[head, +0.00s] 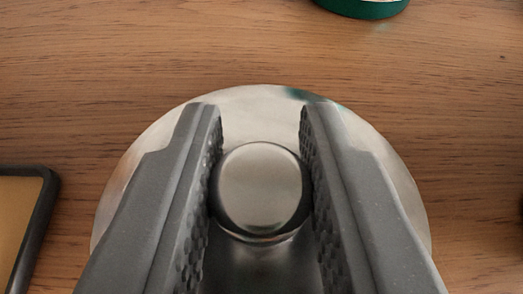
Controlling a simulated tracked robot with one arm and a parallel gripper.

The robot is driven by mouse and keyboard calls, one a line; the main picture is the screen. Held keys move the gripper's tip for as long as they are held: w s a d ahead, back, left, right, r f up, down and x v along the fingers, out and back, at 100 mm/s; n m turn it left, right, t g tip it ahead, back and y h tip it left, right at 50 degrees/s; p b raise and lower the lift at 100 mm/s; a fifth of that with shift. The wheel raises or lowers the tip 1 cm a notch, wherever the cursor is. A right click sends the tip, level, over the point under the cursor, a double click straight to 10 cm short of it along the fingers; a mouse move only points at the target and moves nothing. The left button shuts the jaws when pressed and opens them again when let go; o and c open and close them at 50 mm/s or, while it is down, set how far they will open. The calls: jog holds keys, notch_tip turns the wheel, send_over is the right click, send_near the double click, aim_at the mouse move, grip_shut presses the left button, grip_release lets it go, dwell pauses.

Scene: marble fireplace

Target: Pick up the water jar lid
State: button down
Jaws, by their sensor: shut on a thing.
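The water jar lid (265,100) is a round, shiny silver disc with a domed round knob (261,188) in its middle. It lies below my gripper over the wooden surface. My gripper (261,125) has its two grey, textured fingers on either side of the knob, shut on it. The fingers hide the left and right parts of the lid. I cannot tell whether the lid rests on the wood or is held above it.
The wooden surface (120,60) is clear around the lid's far side. A green round object (362,8) is cut off at the top edge. A dark-framed, tan flat object (40,195) lies at the left edge. A small dark thing shows at the right edge.

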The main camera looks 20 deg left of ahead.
jog(key=shift+s+r, duration=0.1)
jog(key=shift+s, duration=0.35)
jog(key=s+a+b, duration=0.1)
jog(key=s+b, duration=0.3)
jog(key=s, duration=0.8)
jog(key=shift+s+a+r, duration=0.35)
jog(key=shift+s+r, duration=0.05)
jog(key=s+b, duration=0.1)
jog(key=b, duration=0.1)
jog(key=s+b, duration=0.1)
jog(key=b, duration=0.2)
jog(key=shift+a+r+b, duration=0.1)
jog(key=shift+r+b, duration=0.15)
jog(key=shift+b, duration=0.1)
